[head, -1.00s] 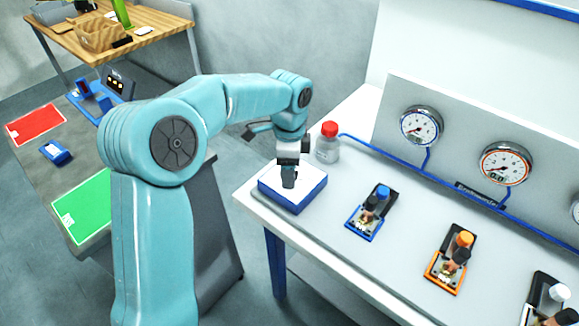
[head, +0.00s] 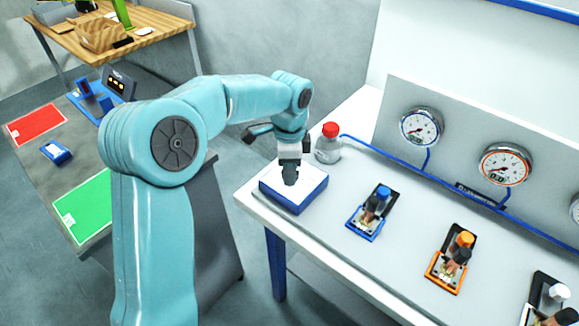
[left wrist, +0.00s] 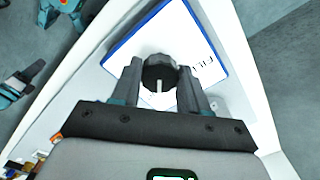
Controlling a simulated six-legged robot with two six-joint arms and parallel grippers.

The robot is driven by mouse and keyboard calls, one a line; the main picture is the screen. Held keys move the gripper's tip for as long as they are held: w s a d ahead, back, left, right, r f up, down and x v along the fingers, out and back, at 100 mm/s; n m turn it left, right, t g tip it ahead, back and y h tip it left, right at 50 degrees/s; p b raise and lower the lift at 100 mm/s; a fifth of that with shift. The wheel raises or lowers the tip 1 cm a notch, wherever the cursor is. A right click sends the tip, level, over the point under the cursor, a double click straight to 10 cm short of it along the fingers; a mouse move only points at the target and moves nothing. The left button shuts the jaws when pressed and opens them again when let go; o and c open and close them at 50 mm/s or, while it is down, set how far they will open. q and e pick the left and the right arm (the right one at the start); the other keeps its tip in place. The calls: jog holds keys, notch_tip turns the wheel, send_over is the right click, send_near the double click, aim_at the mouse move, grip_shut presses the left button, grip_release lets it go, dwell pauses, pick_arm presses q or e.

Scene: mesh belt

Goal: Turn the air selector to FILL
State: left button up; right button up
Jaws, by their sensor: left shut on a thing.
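The air selector is a blue box with a white top plate (head: 310,178) at the near left end of the white bench. In the left wrist view its white plate (left wrist: 150,33) carries a round black knob (left wrist: 160,72) with a white pointer line. The line points down toward my gripper. Lettering on the plate right of the knob is turned sideways and looks like FILL. My left gripper (left wrist: 161,88) has its two fingers on either side of the knob and is shut on it. In the head view the gripper (head: 290,180) hides most of the knob. My right gripper is not in view.
A red-capped bottle (head: 328,143) stands just behind the box. Blue (head: 371,212) and orange (head: 451,260) valve units stand to the right. Pressure gauges (head: 421,126) sit on the back panel. A grey table with red and green mats (head: 85,206) is at left.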

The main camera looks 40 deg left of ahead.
pick_arm(q)
jog(key=n, duration=0.4)
jog(key=shift+r, duration=0.1)
jog(key=n, duration=0.4)
jog(key=shift+n, duration=0.3)
jog(key=n, duration=0.4)
jog(key=shift+d+n, duration=0.1)
jog(key=shift+n, duration=2.1)
jog(key=o, duration=1.1)
jog(key=shift+c, duration=0.2)
jog(key=shift+r, duration=0.3)
notch_tip(320, 180, up, 16)
jog(key=p, duration=0.1)
